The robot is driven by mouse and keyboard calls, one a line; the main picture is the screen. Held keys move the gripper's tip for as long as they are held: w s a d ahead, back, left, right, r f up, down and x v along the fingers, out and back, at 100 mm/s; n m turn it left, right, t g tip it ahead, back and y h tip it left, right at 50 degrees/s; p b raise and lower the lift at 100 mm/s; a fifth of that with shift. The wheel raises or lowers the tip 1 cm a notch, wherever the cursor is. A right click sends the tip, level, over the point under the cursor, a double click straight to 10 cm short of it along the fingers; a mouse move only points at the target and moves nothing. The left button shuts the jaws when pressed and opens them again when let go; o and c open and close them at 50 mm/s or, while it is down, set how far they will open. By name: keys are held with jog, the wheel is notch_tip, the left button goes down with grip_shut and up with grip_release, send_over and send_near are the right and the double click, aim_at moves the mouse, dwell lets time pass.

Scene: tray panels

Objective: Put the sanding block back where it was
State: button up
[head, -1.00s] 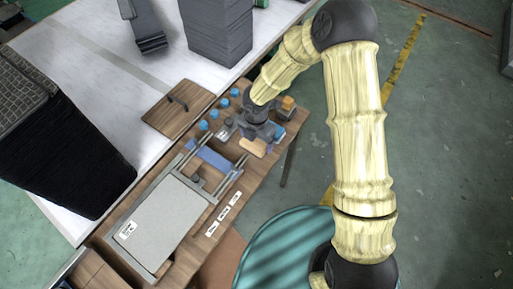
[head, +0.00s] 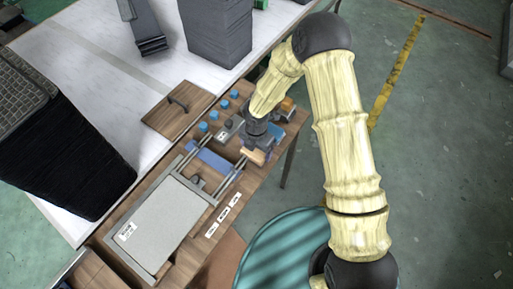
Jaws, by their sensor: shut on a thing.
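My gripper (head: 256,145) is low over the right part of the wooden tray panel (head: 196,258). It is shut on a small tan block (head: 253,157), which I take to be the sanding block. The block sits at the near side of the fingers, close to the ends of the metal rails. The gripper and arm hide part of the panel, and I cannot tell whether the block touches the surface. A blue patch (head: 276,131) shows just right of the gripper.
A grey plate (head: 165,225) and a blue bar (head: 214,160) lie by the rails. Several blue knobs (head: 213,115) line the far side, near a wooden lid with a handle (head: 176,107). An orange-topped item (head: 287,104) stands behind the gripper.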

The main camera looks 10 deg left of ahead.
jog(key=shift+f, duration=0.15)
jog(key=o, duration=0.9)
notch_tip(320, 180, up, 12)
jog(key=shift+r, duration=0.15)
dwell(0.4)
jog(key=s+d+r+m+t, duration=0.1)
jog(key=d+r+m, duration=0.3)
jog(key=d+m, duration=0.4)
jog(key=s+d+r+m, duration=0.4)
jog(key=d+m, duration=0.5)
jog(key=m, duration=0.4)
jog(key=s+d+r+m+t, duration=0.1)
jog(key=s+d+r+m, duration=0.1)
jog(key=d+r+m, duration=0.3)
jog(key=shift+s+d+r+m+t, duration=0.2)
jog(key=shift+d+m, duration=0.65)
jog(key=shift+m, duration=0.5)
jog(key=shift+s+d+r+m+t, duration=0.15)
jog(key=shift+d+m, duration=0.7)
jog(key=shift+m, duration=0.5)
